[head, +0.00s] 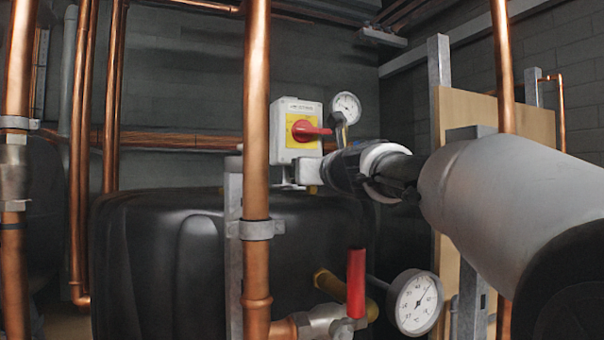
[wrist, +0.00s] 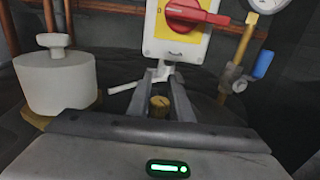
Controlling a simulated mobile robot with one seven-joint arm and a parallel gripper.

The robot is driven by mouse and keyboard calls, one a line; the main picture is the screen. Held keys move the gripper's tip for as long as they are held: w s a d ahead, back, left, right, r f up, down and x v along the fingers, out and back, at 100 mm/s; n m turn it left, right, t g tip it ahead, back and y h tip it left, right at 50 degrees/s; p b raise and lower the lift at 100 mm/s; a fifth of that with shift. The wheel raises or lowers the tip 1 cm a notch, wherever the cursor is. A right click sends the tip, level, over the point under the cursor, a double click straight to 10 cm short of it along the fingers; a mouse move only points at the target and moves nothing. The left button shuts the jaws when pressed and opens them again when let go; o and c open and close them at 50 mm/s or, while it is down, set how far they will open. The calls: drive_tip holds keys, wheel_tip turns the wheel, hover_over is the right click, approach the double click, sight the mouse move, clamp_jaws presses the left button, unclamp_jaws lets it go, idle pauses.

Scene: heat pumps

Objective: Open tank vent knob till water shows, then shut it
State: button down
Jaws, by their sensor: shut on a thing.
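The brass vent knob (wrist: 160,106) sits low between the two grey fingers of my gripper (wrist: 162,82) in the wrist view. The fingers are shut on the knob, one on each side of it. I can make out no water around the knob, but the picture there is small and dark. In the head view my arm reaches in from the right, above the black tank (head: 160,260). The finger contact and the knob cannot be made out clearly there.
A yellow and white switch box with a red rotary handle (head: 310,131) stands just behind my gripper. A white canister (wrist: 57,80) is to its left. A copper pipe (head: 257,120) rises in front. A pressure gauge (head: 346,107), red lever (head: 356,283) and dial thermometer (head: 415,303) are nearby.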

drive_tip(key=shift+y, duration=0.3)
drive_tip(key=shift+a+f+n+g+y+b, duration=0.1)
drive_tip(key=shift+n+g+y+b, duration=0.35)
drive_tip(key=shift+n+y, duration=0.15)
drive_tip(key=n+g+y, duration=0.1)
drive_tip(key=n+y, duration=0.1)
drive_tip(key=shift+s+a+g+y+p, duration=0.2)
drive_tip(key=shift+a+g+y+p, duration=0.1)
drive_tip(key=shift+g+y, duration=0.1)
drive_tip(key=n+g+y+p, duration=0.3)
drive_tip(key=shift+s+a+r, duration=0.3)
drive_tip(key=shift+s+r, duration=0.05)
drive_tip(key=shift+s, duration=0.05)
drive_tip(key=shift+s+a+f+n+g+y+p, duration=0.1)
drive_tip(key=shift+s+a+n+g+y+p, duration=0.05)
drive_tip(key=shift+n+g+y+p, duration=0.4)
drive_tip(key=shift+s+a+f+n+g+y+p, duration=0.1)
drive_tip(key=shift+n+g+y+p, duration=0.25)
drive_tip(key=shift+g+p, duration=0.35)
drive_tip(key=shift+f, duration=0.1)
drive_tip(key=c, duration=1.6)
unclamp_jaws()
